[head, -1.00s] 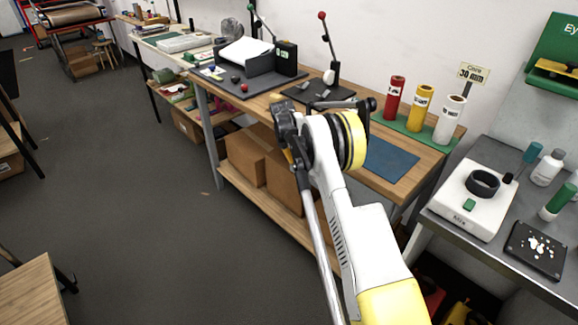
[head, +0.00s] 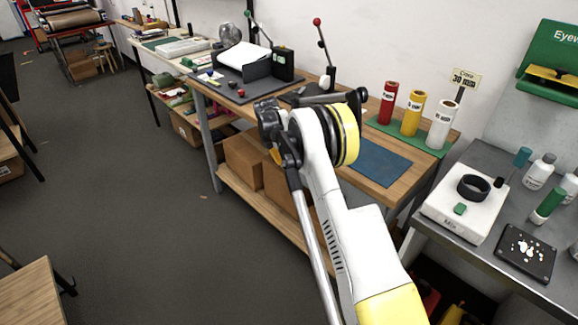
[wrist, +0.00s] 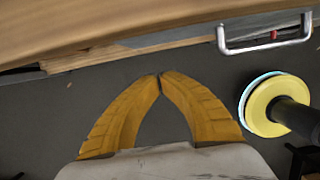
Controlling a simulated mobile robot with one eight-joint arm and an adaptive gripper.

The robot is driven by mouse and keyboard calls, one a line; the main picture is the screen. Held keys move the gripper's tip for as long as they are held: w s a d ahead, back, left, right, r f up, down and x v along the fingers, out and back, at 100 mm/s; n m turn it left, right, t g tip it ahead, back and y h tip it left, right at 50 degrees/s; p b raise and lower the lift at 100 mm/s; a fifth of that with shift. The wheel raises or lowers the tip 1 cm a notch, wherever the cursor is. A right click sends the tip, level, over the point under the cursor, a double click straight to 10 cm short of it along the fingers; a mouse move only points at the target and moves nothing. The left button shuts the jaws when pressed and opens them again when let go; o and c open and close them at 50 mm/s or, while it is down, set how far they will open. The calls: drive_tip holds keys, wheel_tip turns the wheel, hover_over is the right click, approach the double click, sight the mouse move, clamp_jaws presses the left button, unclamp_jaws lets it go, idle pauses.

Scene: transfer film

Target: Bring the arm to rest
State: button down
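My arm (head: 345,235) rises from the bottom of the head view, and its bent upper part is in front of the wooden workbench (head: 400,185). In the wrist view my gripper (wrist: 160,76) shows two yellow fingers whose tips meet, with nothing held between them. The grey floor (wrist: 150,115) shows behind the fingers, and a wooden edge (wrist: 100,25) crosses the top of that view. In the head view the fingers are mostly hidden behind the wrist parts.
Red, yellow and white rolls (head: 411,114) stand on the bench's green mat, near a blue mat (head: 378,162). A grey table (head: 490,262) at the right holds a white device (head: 455,215) and bottles. Cardboard boxes (head: 243,160) are on the bench's lower shelf. The floor at left (head: 130,215) is clear.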

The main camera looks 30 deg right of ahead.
drive_tip(key=p+v, duration=0.1)
drive_tip(key=v, duration=0.4)
drive_tip(key=shift+a+r, duration=0.2)
drive_tip(key=shift+r, duration=0.05)
drive_tip(key=s+a+r+m+t, duration=0.1)
drive_tip(key=s+a+r+m, duration=0.2)
drive_tip(key=s+r, duration=0.3)
drive_tip(key=s+a+r+m+t+y, duration=0.1)
drive_tip(key=s+a+r+m, duration=0.3)
drive_tip(key=r, duration=0.4)
drive_tip(key=s+a+r+m+t, duration=0.1)
drive_tip(key=s+a+r+m, duration=0.15)
drive_tip(key=s+r, duration=0.4)
drive_tip(key=s+a+m+t, duration=0.1)
drive_tip(key=s+m, duration=0.3)
drive_tip(key=s, duration=0.4)
drive_tip(key=s+a+f+m+t+y, duration=0.1)
drive_tip(key=s+a+m, duration=0.2)
drive_tip(key=s, duration=0.5)
drive_tip(key=s+a+f+m+t, duration=0.1)
drive_tip(key=s+a+m, duration=0.1)
drive_tip(key=s+m, duration=0.3)
drive_tip(key=s, duration=0.4)
drive_tip(key=shift+a+y, duration=0.25)
drive_tip(key=shift+y, duration=0.05)
